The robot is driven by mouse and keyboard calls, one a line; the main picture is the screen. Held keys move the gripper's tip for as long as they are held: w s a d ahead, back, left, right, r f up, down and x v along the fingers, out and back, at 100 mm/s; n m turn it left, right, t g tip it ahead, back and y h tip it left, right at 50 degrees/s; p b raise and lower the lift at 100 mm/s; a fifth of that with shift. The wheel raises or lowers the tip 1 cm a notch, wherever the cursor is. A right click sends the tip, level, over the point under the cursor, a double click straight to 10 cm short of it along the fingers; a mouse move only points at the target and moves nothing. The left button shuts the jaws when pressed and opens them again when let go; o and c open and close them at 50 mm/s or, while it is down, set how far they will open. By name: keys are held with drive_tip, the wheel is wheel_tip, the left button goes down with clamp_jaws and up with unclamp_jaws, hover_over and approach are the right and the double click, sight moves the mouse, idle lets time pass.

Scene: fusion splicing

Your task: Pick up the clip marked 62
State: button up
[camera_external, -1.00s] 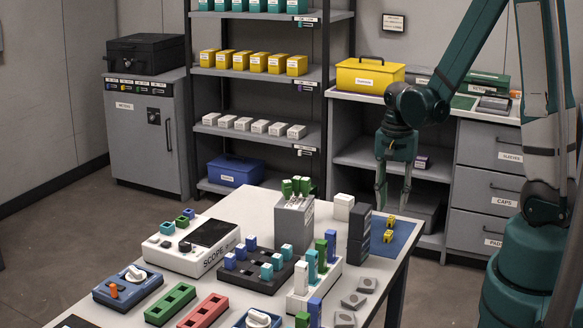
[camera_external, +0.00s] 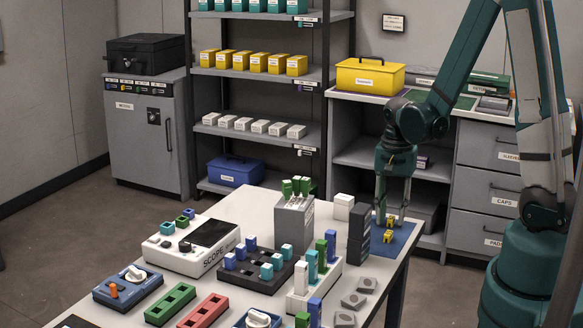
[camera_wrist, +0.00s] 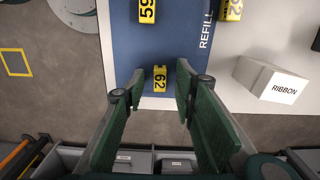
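The yellow clip marked 62 (camera_wrist: 160,78) lies near the edge of the blue mat (camera_wrist: 140,40). In the wrist view it sits between the tips of my gripper (camera_wrist: 161,72), with a gap on each side. The fingers are apart and empty; their exact height above the clip is hard to tell. In the external view my gripper (camera_external: 392,215) points down over the mat, and a small yellow clip (camera_external: 391,220) shows between its fingers, too small to read. A clip marked 59 (camera_wrist: 148,11) lies farther up the mat.
Another yellow clip (camera_wrist: 231,10) lies beside the REFILL lettering. A white RIBBON box (camera_wrist: 270,80) stands right of the mat in the wrist view. In the external view, a tall dark block (camera_external: 359,235) stands close left of my gripper. The table edge is near the clip.

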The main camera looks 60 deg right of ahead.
sight(391, 217)
drive_tip(key=c, duration=0.7)
drive_tip(key=shift+r+p, duration=1.25)
drive_tip(key=shift+r, duration=3.75)
